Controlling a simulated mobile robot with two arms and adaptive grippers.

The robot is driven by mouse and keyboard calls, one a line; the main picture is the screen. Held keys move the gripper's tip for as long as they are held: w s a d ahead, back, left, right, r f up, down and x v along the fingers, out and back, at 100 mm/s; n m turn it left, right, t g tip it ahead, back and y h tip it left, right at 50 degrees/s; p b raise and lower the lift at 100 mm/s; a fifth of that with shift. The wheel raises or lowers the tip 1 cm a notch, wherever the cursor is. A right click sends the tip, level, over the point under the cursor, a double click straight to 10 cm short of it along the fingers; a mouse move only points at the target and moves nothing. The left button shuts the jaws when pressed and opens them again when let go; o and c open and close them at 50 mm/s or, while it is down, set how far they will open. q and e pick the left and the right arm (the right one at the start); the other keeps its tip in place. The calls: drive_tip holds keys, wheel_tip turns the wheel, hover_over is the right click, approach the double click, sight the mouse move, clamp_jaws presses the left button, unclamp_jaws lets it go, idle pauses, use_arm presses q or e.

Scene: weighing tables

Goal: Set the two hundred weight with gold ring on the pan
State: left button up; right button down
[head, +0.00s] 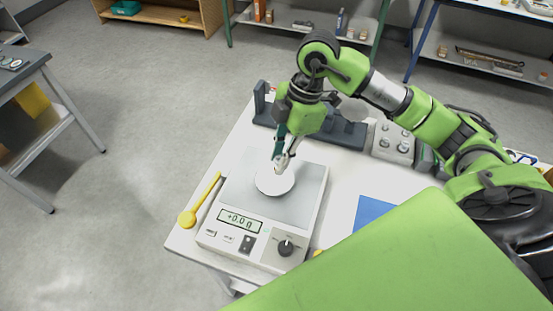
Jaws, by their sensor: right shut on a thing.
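The scale (263,258) stands on the white table, and its display reads about +0.0 g. Its round white pan (273,186) is on the grey top plate. My right gripper (281,156) points down just over the back of the pan. It is shut on a small pale metal piece, the weight (281,163), mostly hidden by the fingers. I cannot make out a gold ring or a marking. I cannot tell whether the weight touches the pan. My left gripper is not in view.
A yellow spoon (189,217) lies left of the scale. A dark rack (344,132) stands behind, with a grey block of metal weights (393,142) to its right. A blue sheet (370,212) lies right of the scale. Bare white table shows between them.

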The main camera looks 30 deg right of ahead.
drive_tip(key=shift+w+a+f, duration=0.1)
drive_tip(key=shift+w+f, duration=0.4)
drive_tip(key=f, duration=0.1)
drive_tip(key=f+p, duration=0.1)
drive_tip(key=f, duration=0.1)
drive_tip(key=shift+w+f+p, duration=0.1)
drive_tip(key=shift+w+p, duration=0.15)
drive_tip(key=shift+p, duration=0.15)
drive_tip(key=shift+f, duration=0.3)
drive_tip(key=shift+f, duration=0.2)
drive_tip(key=c, duration=1.9)
unclamp_jaws()
drive_tip(key=shift+r, duration=0.15)
